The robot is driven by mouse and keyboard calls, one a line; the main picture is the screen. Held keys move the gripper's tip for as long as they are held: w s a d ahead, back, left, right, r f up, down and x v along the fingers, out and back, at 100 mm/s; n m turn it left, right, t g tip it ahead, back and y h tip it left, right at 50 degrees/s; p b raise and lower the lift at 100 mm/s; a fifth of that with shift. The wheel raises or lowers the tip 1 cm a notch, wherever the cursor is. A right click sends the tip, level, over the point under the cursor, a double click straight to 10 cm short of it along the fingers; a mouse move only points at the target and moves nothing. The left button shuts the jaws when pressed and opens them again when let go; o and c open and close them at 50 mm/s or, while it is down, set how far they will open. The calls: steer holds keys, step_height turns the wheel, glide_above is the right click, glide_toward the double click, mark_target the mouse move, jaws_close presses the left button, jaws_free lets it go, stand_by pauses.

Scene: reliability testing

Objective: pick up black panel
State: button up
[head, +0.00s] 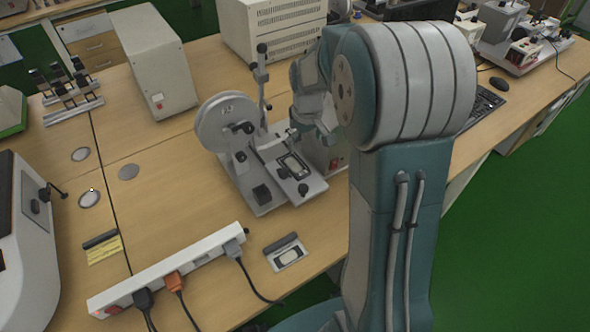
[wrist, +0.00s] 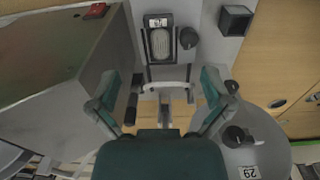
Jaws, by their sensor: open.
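A small black-framed panel with a pale oval window (head: 293,167) sits on the grey base of a testing device (head: 262,190). In the wrist view the black panel (wrist: 160,38) lies at the top middle, beyond the fingertips. My gripper (wrist: 160,92) is open and empty, its two teal fingers spread over the device, with a light cross bar and post showing between them. In the head view my gripper is partly hidden behind my arm, above and behind the device.
The device's round disc (head: 228,122) and upright post (head: 262,75) stand close to my gripper. A grey box (wrist: 60,75) fills the left of the wrist view.

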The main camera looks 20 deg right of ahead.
step_height(320, 180, down, 3)
steer(key=w, duration=0.1)
glide_above(304, 174)
steer(key=f, duration=0.5)
steer(key=shift+w+d+f, duration=0.1)
steer(key=shift+d+f, duration=0.15)
steer(key=shift+a+f, duration=0.15)
steer(key=shift+f, duration=1.2)
steer(key=shift+a+f, duration=0.1)
steer(key=shift+f, duration=1.25)
steer(key=c, duration=1)
